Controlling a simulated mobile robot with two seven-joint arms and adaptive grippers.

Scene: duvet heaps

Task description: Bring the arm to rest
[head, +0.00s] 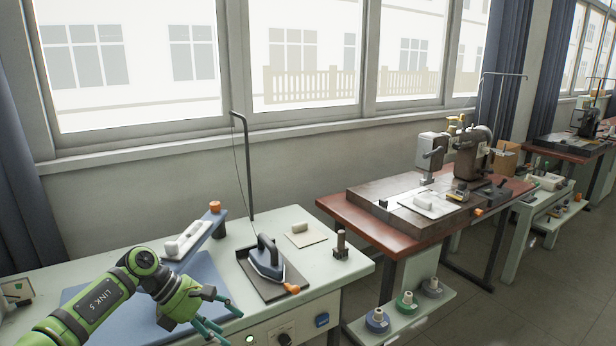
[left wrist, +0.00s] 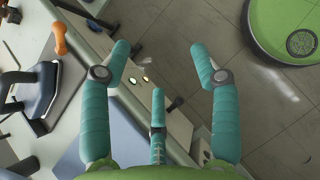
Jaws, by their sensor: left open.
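My left gripper (head: 211,318) reaches in from the lower left of the head view on a green arm, over the front part of a pale ironing table (head: 312,246). In the left wrist view its teal fingers (left wrist: 165,75) are spread apart with nothing between them. Below the fingers are the table's front panel with small lights and the tiled floor. My right gripper does not show in either view.
A blue iron (head: 267,262) stands on a dark tray right of my gripper; an orange-knobbed part is at the tray's edge. A blue pad (head: 120,318) lies beneath the arm. A red-brown table (head: 390,232) with a sewing machine (head: 466,154) stands to the right. Thread cones (head: 405,303) sit low between them.

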